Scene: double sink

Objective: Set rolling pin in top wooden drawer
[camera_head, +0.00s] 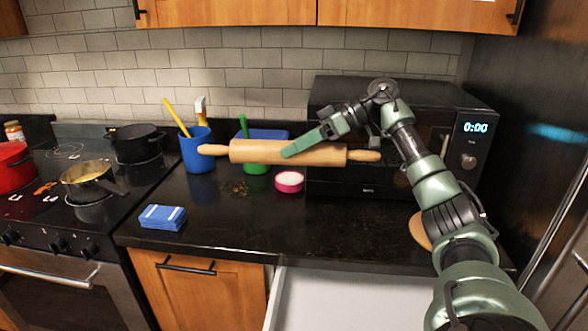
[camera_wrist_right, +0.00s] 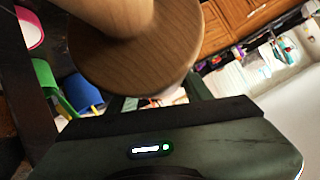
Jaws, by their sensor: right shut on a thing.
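A wooden rolling pin (camera_head: 250,151) is held level above the counter in front of the microwave. My right gripper (camera_head: 306,144) is shut on the pin's barrel near its middle. In the right wrist view, the end of the barrel and a handle of the rolling pin (camera_wrist_right: 135,50) fill the upper left, close to the camera. An open drawer (camera_head: 345,300) with a pale, bare inside shows below the counter edge, at the bottom of the head view and partly behind my right arm. My left gripper is not in view.
A black microwave (camera_head: 345,178) stands on the counter. A blue utensil cup (camera_head: 197,152), a green cup (camera_head: 256,168), a pink bowl (camera_head: 289,181) and blue folded cloths (camera_head: 163,217) sit left of it. A stove (camera_head: 45,200) with pots is at the far left.

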